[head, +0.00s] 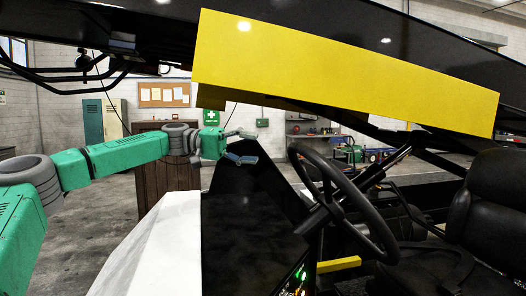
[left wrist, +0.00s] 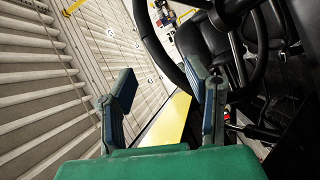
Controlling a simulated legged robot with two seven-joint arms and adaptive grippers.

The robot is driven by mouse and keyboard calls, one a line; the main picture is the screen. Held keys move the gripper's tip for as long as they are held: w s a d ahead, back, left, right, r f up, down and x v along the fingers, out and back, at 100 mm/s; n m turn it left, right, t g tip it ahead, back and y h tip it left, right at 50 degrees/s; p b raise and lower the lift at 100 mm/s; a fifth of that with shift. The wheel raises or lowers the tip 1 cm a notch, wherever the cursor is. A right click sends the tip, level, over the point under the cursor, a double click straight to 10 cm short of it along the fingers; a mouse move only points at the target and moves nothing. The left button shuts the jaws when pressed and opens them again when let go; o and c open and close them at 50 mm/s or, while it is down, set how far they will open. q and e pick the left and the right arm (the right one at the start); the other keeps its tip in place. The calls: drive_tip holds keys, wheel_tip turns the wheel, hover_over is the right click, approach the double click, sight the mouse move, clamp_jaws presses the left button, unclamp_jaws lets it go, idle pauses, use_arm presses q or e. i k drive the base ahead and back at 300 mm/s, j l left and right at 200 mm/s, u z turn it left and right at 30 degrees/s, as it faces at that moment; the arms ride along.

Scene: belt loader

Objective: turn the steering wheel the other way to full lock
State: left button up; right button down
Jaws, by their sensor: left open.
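The black steering wheel (head: 368,212) stands tilted in front of the driver's seat, right of centre in the head view. Its rim (left wrist: 152,42) also crosses the upper middle of the left wrist view. My left gripper (head: 246,146) is open and empty, to the left of the wheel in the head view, above the black cowl. In the left wrist view its two fingers (left wrist: 165,92) are spread, and the right finger overlaps the rim. I see no grip on the wheel; contact cannot be told. My right gripper is not in view.
A long yellow beam (head: 345,80) hangs across above the wheel. The black seat (head: 490,205) is on the right. Below are the black cowl (head: 240,240), white bodywork (head: 155,240) and a short yellow lever (head: 338,265). Free air lies between gripper and wheel in the head view.

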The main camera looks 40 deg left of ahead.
sight(330, 172)
drive_tip(key=k+l, duration=0.75)
drive_tip(key=l, duration=0.25)
